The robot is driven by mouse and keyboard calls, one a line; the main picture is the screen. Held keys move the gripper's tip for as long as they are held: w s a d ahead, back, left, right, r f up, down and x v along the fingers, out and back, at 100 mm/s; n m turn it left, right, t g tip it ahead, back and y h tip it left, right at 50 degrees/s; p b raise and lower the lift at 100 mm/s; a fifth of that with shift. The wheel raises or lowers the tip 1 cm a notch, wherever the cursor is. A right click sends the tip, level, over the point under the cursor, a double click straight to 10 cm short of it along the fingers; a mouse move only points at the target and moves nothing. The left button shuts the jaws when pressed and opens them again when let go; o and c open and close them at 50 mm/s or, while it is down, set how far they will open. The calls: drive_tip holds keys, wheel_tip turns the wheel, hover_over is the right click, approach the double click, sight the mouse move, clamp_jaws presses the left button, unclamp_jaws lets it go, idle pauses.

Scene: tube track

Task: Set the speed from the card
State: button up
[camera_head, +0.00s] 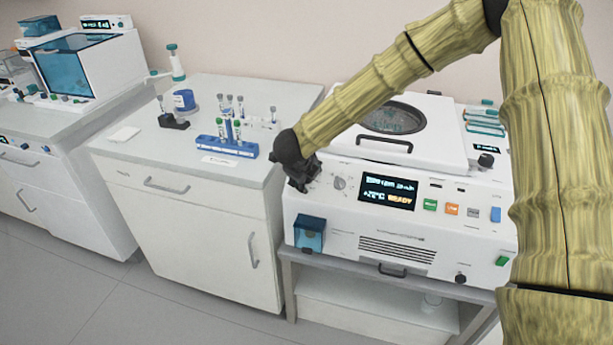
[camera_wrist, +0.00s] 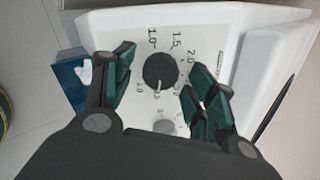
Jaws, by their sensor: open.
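The centrifuge-like machine (camera_head: 455,170) has a front panel with a dark display (camera_head: 388,194) that reads READY on its lower line; its upper line is too small to read surely. In the wrist view a dark round speed knob (camera_wrist: 161,71) sits on a white scale plate (camera_wrist: 215,22) with marks such as 1.0, 1.5 and 2.0. A pale mark on the knob's lower edge points towards my palm. My gripper (camera_wrist: 163,66) is open, its green-padded fingers on either side of the knob, apart from it. Small white cards lie on the counter (camera_head: 125,134) and by the rack (camera_head: 219,161); their text is unreadable.
A blue box (camera_head: 309,233) is on the machine's lower left front, near my gripper. Green and orange buttons (camera_head: 452,209) lie right of the display. A blue tube rack (camera_head: 227,147) stands on the left counter. Floor is clear in front.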

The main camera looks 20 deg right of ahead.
drive_tip(key=v, duration=1.2)
